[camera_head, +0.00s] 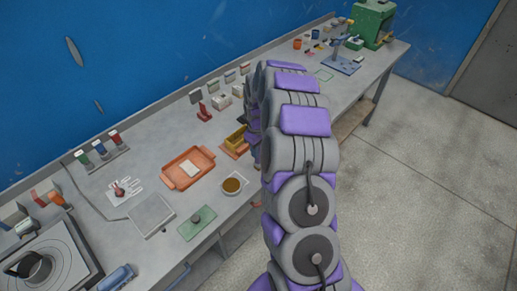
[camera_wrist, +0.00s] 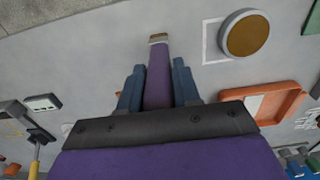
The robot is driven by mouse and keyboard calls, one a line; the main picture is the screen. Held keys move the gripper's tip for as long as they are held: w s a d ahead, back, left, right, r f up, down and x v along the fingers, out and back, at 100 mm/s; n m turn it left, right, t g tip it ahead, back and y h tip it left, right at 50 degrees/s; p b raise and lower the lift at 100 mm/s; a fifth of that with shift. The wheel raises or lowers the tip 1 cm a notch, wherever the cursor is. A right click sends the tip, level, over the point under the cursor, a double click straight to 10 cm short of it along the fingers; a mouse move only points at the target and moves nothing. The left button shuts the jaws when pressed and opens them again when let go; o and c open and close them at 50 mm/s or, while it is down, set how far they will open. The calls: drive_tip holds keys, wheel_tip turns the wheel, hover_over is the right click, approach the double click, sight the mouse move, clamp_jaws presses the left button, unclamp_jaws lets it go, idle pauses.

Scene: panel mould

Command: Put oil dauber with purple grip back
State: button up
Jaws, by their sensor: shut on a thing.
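My gripper (camera_wrist: 158,92) is in the wrist view, its two blue-grey fingers shut on the purple grip of the oil dauber (camera_wrist: 158,72). The dauber's pale tip points to the top of the wrist view, over the grey bench. A round dish of brown liquid (camera_wrist: 245,36) lies to the right of the tip, apart from it, and it also shows in the head view (camera_head: 232,185). In the head view my arm hides the gripper and the dauber. A rack with green, blue and red handles (camera_head: 100,150) stands at the bench's back left.
A green plate (camera_head: 197,222) lies near the front edge. A hotplate with a pot (camera_head: 35,268) stands at far left. A green machine (camera_head: 372,22) is at the far end.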

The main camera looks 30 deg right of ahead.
drive_tip(key=o, duration=0.6)
drive_tip(key=shift+f, duration=0.1)
drive_tip(key=o, duration=0.4)
drive_tip(key=shift+d, duration=0.2)
drive_tip(key=shift+o, duration=0.2)
